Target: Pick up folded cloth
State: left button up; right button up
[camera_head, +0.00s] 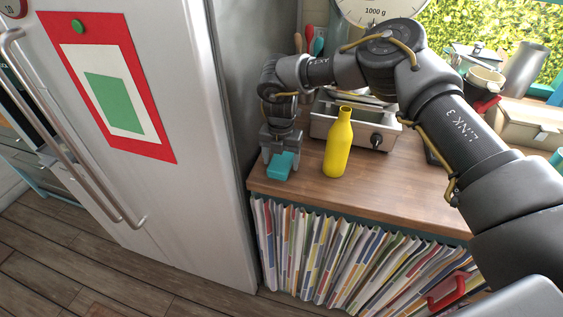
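The folded cloth (280,166) is a small teal block shape at the left end of the wooden counter, close to its front edge. My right gripper (281,158) points down over it, with its two fingers spread apart, one on each side of the cloth. Whether the fingers touch the cloth is hard to tell. The gripper hides the back part of the cloth. My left gripper is not in view.
A yellow bottle (338,148) stands upright just right of the gripper. Behind it is a kitchen scale (353,129). The fridge (170,130) stands close on the left. Pots (484,80) are at the back right.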

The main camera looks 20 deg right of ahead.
jog(key=c, duration=0.8)
jog(key=shift+r, duration=0.1)
jog(key=shift+r+b, duration=0.2)
jog(key=shift+b, duration=0.1)
notch_tip(320, 180, up, 2)
jog(key=shift+w+r+b, duration=0.1)
jog(key=shift+r+b, duration=0.05)
jog(key=shift+b, duration=0.85)
jog(key=s+d+r+b, duration=0.2)
jog(key=s+r, duration=0.3)
jog(key=s, duration=0.2)
jog(key=s+d+r+b, duration=0.2)
jog(key=s+r, duration=0.3)
jog(key=s, duration=0.1)
jog(key=shift+s+b, duration=0.35)
jog(key=shift+r, duration=0.1)
